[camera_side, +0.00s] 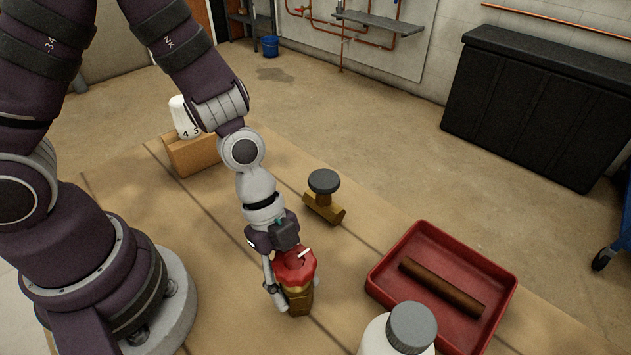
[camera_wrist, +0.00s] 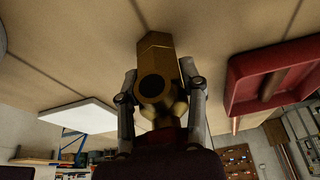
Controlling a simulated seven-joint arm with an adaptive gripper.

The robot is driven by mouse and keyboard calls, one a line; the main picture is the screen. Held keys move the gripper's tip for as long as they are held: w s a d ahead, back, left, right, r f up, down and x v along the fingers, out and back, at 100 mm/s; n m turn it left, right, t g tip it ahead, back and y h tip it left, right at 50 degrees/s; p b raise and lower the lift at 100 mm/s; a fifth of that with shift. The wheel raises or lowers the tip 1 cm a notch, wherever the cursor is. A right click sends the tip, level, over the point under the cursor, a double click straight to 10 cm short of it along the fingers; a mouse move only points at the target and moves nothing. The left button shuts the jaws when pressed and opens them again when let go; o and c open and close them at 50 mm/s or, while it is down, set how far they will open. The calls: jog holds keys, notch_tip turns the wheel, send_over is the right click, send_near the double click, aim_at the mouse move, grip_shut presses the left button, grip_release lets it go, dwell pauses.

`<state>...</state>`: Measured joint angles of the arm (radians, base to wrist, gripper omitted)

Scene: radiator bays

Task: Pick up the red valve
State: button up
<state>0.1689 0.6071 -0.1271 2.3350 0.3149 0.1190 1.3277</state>
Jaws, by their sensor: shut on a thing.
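The red valve has a red knob (camera_side: 293,265) on a brass body (camera_side: 299,301). In the side view it stands upright at the near part of the wooden table. My gripper (camera_side: 294,293) points down with its fingers on either side of the brass body, shut on it. In the wrist view the brass body (camera_wrist: 155,60) with a dark round opening sits between the two fingers of my gripper (camera_wrist: 158,72). I cannot tell whether the valve's base touches the table.
A red tray (camera_side: 420,237) holding a brown pipe (camera_side: 440,287) is to the right. A white bottle with grey cap (camera_side: 410,327) is in front. A white numbered piece (camera_side: 184,117) tops a brown block (camera_side: 193,154) at left.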

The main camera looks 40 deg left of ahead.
grip_shut()
